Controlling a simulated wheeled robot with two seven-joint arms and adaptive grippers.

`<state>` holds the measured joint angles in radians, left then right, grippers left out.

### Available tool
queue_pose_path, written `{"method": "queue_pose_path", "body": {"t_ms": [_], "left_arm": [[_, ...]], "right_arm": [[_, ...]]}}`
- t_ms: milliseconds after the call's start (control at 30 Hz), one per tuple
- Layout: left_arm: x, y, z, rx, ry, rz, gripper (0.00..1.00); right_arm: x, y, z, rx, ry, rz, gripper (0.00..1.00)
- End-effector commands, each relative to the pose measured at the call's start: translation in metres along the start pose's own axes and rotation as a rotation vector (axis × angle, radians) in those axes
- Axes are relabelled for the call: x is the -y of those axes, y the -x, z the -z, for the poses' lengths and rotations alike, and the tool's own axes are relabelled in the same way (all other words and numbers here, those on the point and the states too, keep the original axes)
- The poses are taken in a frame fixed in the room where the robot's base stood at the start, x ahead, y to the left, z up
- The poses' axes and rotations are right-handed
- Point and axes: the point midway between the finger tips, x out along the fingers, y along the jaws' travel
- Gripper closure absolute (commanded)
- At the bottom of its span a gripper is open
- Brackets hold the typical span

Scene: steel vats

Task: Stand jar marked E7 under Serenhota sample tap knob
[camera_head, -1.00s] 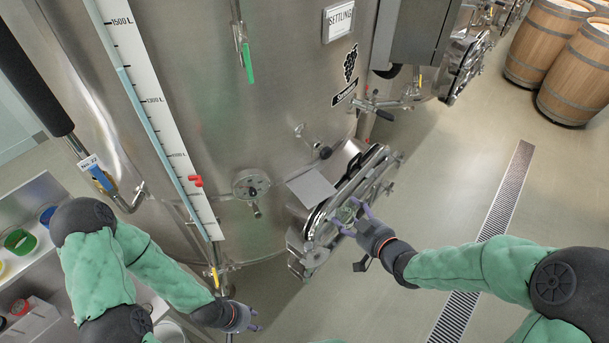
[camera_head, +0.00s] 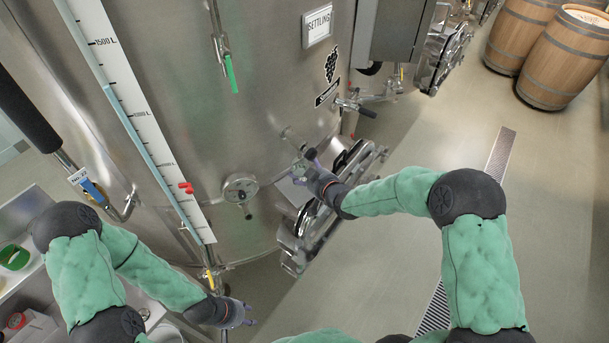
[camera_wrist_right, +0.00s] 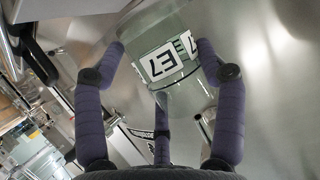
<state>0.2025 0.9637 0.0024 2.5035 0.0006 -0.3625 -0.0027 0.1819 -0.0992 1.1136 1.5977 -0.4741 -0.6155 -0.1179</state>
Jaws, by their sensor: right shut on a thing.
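The jar marked E7 (camera_wrist_right: 168,75) is clear glass with a white label. My right gripper (camera_wrist_right: 160,65) is shut around it, with fingers on both sides. In the head view my right gripper (camera_head: 312,167) is at the tank's front, beside the sample tap (camera_head: 286,135), and mostly hides the jar. The tank (camera_head: 250,90) carries a SETTLING sign and a grape emblem with a name plate (camera_head: 327,93) too small to read surely. My left gripper (camera_head: 242,315) hangs low at the tank's base, away from the jar; its finger opening is unclear.
A valve handle (camera_head: 362,108) is at upper right. Barrels (camera_head: 560,60) stand far right; the floor between is clear.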

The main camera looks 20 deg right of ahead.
Motion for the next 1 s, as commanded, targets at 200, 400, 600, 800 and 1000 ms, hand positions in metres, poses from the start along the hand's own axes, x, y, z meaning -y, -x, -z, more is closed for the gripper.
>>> {"method": "queue_pose_path", "body": {"t_ms": [200,400,600,800,1000], "left_arm": [[-0.001,0.004,0.0,0.0,0.0,0.0,0.6],[-0.004,0.011,0.0,0.0,0.0,0.0,0.6],[-0.004,0.01,0.0,0.0,0.0,0.0,0.6],[-0.002,0.007,0.0,0.0,0.0,0.0,0.6],[-0.002,0.006,0.0,0.0,0.0,0.0,0.6]], "right_arm": [[0.0,-0.007,-0.006,0.003,-0.001,0.0,0.7],[0.0,-0.016,-0.027,0.002,-0.001,0.0,0.7],[0.0,-0.017,-0.031,-0.001,0.0,-0.001,0.7],[0.0,-0.018,-0.034,-0.001,0.0,-0.001,0.7],[0.0,-0.018,-0.034,0.0,0.0,0.0,0.19]]}}
